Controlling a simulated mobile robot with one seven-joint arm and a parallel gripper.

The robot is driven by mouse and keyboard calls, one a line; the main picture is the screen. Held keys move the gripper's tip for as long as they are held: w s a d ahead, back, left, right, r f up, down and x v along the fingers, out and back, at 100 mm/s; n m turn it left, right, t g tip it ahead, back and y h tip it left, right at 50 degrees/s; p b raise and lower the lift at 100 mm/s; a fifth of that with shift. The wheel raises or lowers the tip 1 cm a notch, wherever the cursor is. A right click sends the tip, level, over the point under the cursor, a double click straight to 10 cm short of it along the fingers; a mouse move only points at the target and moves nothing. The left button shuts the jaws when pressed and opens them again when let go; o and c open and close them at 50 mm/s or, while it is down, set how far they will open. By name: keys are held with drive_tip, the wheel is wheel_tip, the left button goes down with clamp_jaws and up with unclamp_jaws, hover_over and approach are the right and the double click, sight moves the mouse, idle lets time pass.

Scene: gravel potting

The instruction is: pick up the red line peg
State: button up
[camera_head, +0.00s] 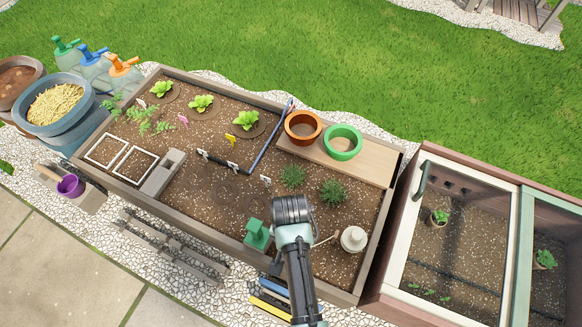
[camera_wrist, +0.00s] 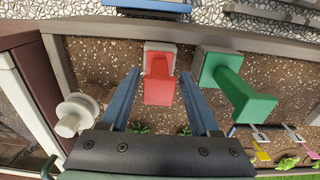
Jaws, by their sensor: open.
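In the head view my gripper (camera_head: 291,212) hides the red peg. A green peg (camera_wrist: 240,88) of like shape stands just right of it; it also shows left of my gripper in the head view (camera_head: 257,236).
A white round-topped object (camera_head: 354,239) stands right of my gripper. Two leafy plants (camera_head: 333,192) grow beyond it. The bed's wooden edge (camera_head: 215,233) runs close by. An orange pot (camera_head: 303,126) and a green pot (camera_head: 342,142) sit on a board at the back.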

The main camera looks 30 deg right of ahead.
wheel_tip(320, 180, down, 3)
drive_tip(key=shift+d+f+b, duration=0.1)
drive_tip(key=shift+b, duration=0.75)
clamp_jaws()
